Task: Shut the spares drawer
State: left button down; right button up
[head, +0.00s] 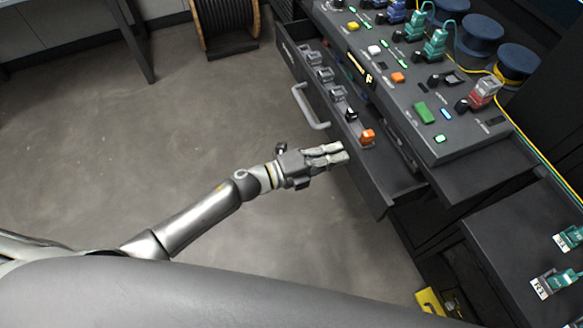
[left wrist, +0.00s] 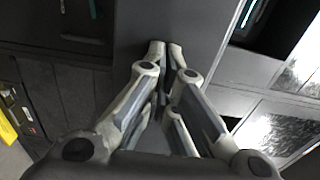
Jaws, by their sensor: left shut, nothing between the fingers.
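The spares drawer (head: 378,190) is pulled out from under the dark bench on the right of the head view. My left gripper (head: 342,153) is shut and empty, beside the drawer front, to the near side of the handle. In the left wrist view the closed fingers (left wrist: 166,45) point at a dark flat panel (left wrist: 140,30); I cannot tell whether they touch it. My right gripper is not in view.
The console (head: 420,90) with buttons and teal plugs stands on the bench above the drawer. A cable reel (head: 226,25) stands on the floor at the back. A lower surface (head: 510,265) with teal parts is at the near right. The floor left of the drawer is clear.

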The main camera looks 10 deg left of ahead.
aim_at(371, 146)
pick_arm(q)
jog(key=b+x, duration=0.1)
jog(key=x, duration=0.9)
jog(key=shift+w+d+b, duration=0.1)
jog(key=shift+w+b, duration=0.05)
jog(key=shift+b, duration=0.2)
jog(key=shift+d+r, duration=0.1)
jog(key=shift+r, duration=0.1)
jog(key=shift+w, duration=0.1)
